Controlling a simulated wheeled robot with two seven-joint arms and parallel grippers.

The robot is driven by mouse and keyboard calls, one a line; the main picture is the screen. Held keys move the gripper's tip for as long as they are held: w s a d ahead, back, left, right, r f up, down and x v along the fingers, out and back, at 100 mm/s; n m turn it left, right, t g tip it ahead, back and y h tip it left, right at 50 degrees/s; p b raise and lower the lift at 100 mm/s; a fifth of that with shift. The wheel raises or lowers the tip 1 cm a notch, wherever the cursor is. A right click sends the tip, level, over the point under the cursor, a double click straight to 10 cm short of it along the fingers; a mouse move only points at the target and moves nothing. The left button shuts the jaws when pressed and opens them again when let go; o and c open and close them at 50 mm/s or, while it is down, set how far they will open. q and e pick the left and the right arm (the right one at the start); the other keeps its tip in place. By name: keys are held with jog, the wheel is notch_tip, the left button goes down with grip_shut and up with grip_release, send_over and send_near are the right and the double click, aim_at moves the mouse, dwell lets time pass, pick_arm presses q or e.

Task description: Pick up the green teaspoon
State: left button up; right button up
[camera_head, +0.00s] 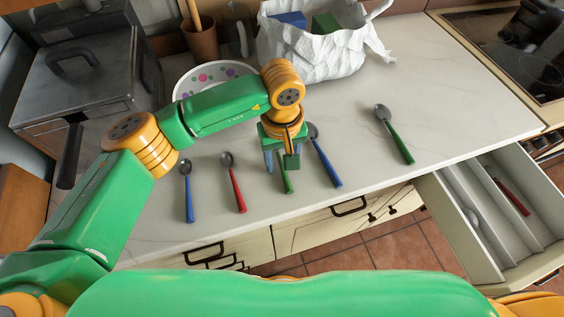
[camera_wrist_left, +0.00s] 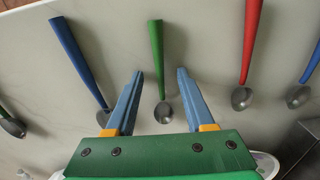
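A green-handled teaspoon (camera_head: 288,184) lies on the pale worktop under my left gripper, its bowl hidden in the head view. In the left wrist view this green teaspoon (camera_wrist_left: 156,60) lies lengthwise between the two fingers, its metal bowl nearest the gripper. My left gripper (camera_head: 282,160) is open and pointed down over it; in the left wrist view the fingers (camera_wrist_left: 159,75) stand apart on either side, with a gap to the spoon. Another green-handled spoon (camera_head: 400,139), with a larger bowl, lies to the right. My right gripper is not in view.
A blue spoon (camera_head: 326,162) lies close right of the gripper; a red spoon (camera_head: 236,190) and another blue spoon (camera_head: 188,200) lie left. A bowl (camera_head: 184,82) and white bag (camera_head: 320,55) stand behind. An open drawer (camera_head: 472,252) is at right. Worktop between bag and spoons is clear.

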pick_arm(q)
grip_shut()
jog(key=shift+r, duration=0.15)
